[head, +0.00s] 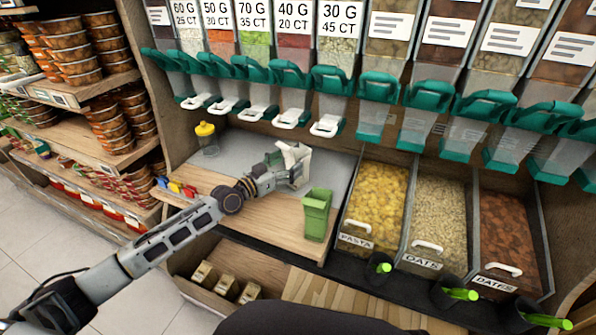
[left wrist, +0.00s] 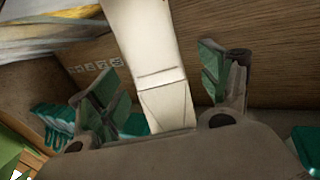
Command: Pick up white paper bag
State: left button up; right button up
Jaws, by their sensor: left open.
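The white paper bag (head: 301,156) stands on the counter's grey surface, partly hidden behind my left gripper in the head view. In the left wrist view the white bag (left wrist: 143,45) shows as a pale, creased strip. My left gripper (head: 288,160) is at the bag. Its two green-padded fingers (left wrist: 160,88) are open, one on each side of the bag. I cannot tell whether either finger touches it. My right gripper is in neither view.
A green container (head: 317,214) stands close to my left gripper, on the right. A yellow-lidded jar (head: 207,138) stands at the back left. Dispensers with teal spouts (head: 333,80) hang above. Bins of pasta (head: 374,195), oats and dates are on the right.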

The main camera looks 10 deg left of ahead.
aim_at(305, 152)
pick_arm(q)
jog(key=shift+w, duration=0.1)
jog(key=shift+x, duration=1.8)
jog(key=shift+w+d, duration=0.5)
jog(key=c, duration=1.6)
jog(key=shift+r, duration=0.2)
